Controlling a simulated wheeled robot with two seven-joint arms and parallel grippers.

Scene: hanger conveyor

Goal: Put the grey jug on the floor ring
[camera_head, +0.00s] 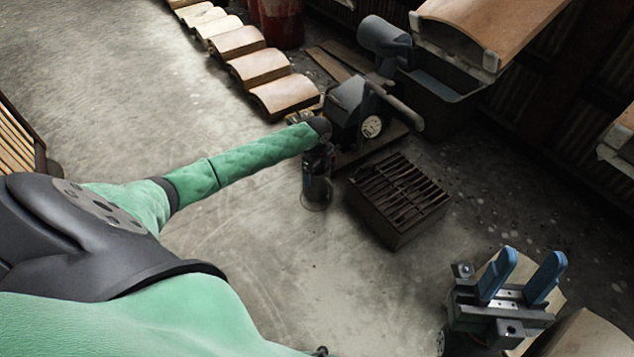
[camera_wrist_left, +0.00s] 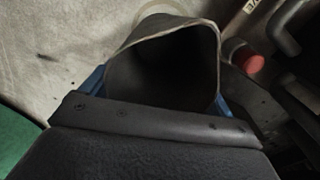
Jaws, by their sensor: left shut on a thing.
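The grey jug (camera_wrist_left: 165,70) fills the middle of the left wrist view. Its wide, dark mouth with a pale rim faces the camera, between blue fingers. My left gripper (camera_head: 318,165) is shut on it and points down toward the floor in the head view, where the jug is small and hard to make out. A pale floor ring (camera_wrist_left: 181,8) shows beyond the jug's rim in the left wrist view, partly hidden by it. I cannot tell whether the jug touches the floor. My right gripper (camera_head: 519,282) is open and empty at the lower right of the head view.
A dark slatted crate (camera_head: 398,199) stands right of my left gripper. Grey machinery (camera_head: 352,108) stands just behind it. Curved tan pieces (camera_head: 260,67) line the floor at the back. A red cylinder (camera_wrist_left: 248,60) shows in the left wrist view.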

